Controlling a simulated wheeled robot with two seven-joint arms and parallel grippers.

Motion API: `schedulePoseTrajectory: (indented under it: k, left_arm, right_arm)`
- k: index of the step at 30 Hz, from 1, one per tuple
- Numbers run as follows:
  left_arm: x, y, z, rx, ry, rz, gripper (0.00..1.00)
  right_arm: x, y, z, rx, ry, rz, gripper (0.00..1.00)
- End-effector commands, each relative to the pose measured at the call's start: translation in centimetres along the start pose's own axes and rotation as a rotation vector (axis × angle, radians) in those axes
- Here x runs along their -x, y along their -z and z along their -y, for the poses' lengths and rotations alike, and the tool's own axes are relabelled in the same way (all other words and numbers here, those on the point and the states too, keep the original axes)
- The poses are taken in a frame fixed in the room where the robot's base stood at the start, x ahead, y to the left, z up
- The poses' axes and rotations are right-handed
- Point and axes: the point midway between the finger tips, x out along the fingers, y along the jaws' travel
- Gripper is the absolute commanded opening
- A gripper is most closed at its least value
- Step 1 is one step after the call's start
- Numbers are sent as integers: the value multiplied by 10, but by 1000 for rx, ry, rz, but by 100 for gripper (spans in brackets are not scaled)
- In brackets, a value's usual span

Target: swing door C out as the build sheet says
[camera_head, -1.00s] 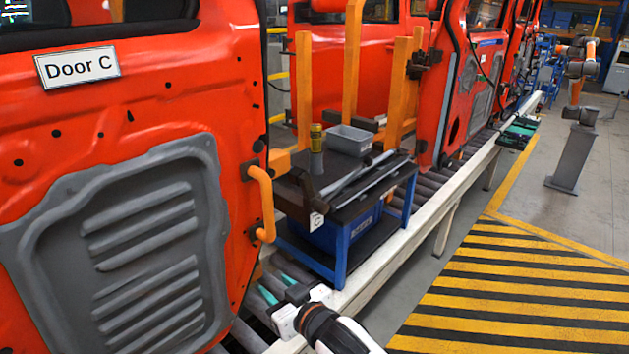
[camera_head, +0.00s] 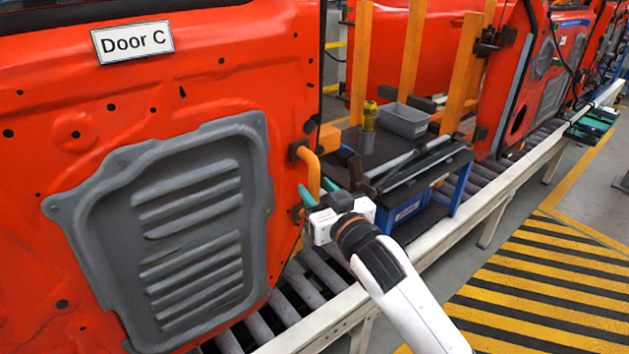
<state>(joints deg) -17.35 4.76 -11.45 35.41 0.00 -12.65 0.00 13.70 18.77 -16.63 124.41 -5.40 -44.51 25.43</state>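Door C (camera_head: 230,85) is a red door panel with a grey ribbed plate (camera_head: 190,215) and a white "Door C" label (camera_head: 132,42). It fills the left of the view. An orange handle (camera_head: 313,170) sits on its right edge. My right gripper (camera_head: 318,192) is at the lower part of this handle, its two teal fingers apart. I cannot tell whether the fingers touch the handle or stand just in front of it. My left gripper is not in view. No build sheet shows.
A blue-framed cart with a dark top (camera_head: 385,150) stands close behind the gripper, carrying a grey bin (camera_head: 404,120), a yellow-topped tool (camera_head: 369,116) and metal bars. A roller conveyor (camera_head: 300,285) runs under the doors. The striped floor (camera_head: 540,285) at right is clear.

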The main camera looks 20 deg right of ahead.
Motion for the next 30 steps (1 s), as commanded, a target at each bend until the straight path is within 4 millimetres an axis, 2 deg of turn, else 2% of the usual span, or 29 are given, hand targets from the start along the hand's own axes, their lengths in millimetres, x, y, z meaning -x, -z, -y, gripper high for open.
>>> schedulePoseTrajectory:
  k: [6,14,15,17,22,30]
  left_arm:
    - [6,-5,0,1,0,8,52]
    - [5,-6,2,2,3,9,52]
    - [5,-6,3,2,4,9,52]
    - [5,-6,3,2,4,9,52]
    - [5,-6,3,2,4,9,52]
    - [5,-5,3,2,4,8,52]
  right_arm:
    - [-18,0,0,1,-1,-1,40]
    - [-19,1,0,1,-1,0,40]
    - [-19,1,0,1,-1,0,38]
    - [-19,1,0,1,-1,0,28]
    - [-19,1,0,1,-1,0,1]
    - [-19,1,-1,0,-1,-1,0]
